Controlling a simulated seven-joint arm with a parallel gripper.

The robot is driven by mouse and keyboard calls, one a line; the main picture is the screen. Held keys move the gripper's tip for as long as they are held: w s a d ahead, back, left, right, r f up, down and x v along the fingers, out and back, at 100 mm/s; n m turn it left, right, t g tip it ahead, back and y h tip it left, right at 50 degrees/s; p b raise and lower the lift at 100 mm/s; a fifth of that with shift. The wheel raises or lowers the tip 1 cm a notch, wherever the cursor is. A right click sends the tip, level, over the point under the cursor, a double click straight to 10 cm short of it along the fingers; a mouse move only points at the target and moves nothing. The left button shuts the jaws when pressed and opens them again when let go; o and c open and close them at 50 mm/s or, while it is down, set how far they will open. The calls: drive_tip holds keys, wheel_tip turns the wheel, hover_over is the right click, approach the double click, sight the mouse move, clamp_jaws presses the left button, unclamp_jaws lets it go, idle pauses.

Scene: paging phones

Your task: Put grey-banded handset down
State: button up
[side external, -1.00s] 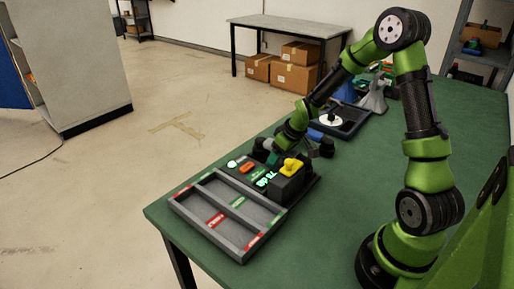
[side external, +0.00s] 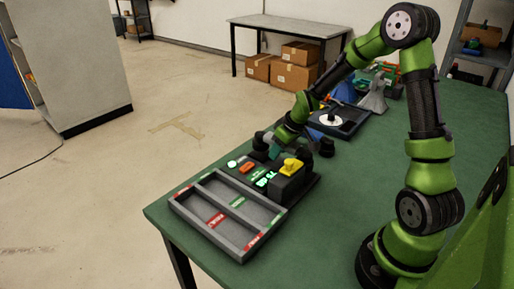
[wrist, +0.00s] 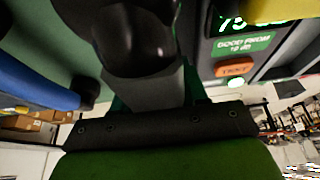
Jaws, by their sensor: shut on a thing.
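My gripper (side external: 276,152) is low behind the test unit, shut on a dark handset. The grey-banded handset (side external: 261,143) shows partly beside the fingers in the side view. In the wrist view its rounded black end (wrist: 138,42) and grey part (wrist: 150,88) lie in front of my gripper. The fingers hide some of it, and I cannot tell whether it touches anything below. A yellow handset (side external: 291,166) sits on the unit's black block.
An empty grey tray (side external: 184,212) with red and green labels lies in front of the unit. A blue handset (wrist: 35,85) lies to the side.

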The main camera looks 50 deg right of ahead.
wheel_tip(320, 180, up, 8)
drive_tip(key=shift+f, duration=0.2)
drive_tip(key=shift+s+a+r, duration=0.15)
drive_tip(key=shift+a+r, duration=0.05)
drive_tip(key=shift+a, duration=0.05)
drive_tip(key=s+a+r, duration=0.2)
drive_tip(key=a+r, duration=0.1)
drive_tip(key=a, duration=0.3)
drive_tip(key=s+a+r, duration=0.2)
drive_tip(key=a+r, duration=0.1)
drive_tip(key=a, duration=0.4)
drive_tip(key=shift+s+a+r, duration=0.2)
drive_tip(key=shift+s+a, duration=0.05)
drive_tip(key=shift+s, duration=0.15)
drive_tip(key=w+d+f, duration=0.1)
drive_tip(key=d+f, duration=0.1)
drive_tip(key=d, duration=0.2)
drive_tip(key=w+d+f, duration=0.2)
drive_tip(key=d, duration=0.3)
drive_tip(key=w+d+f, duration=0.2)
drive_tip(key=d, duration=0.3)
drive_tip(key=shift+f, duration=0.15)
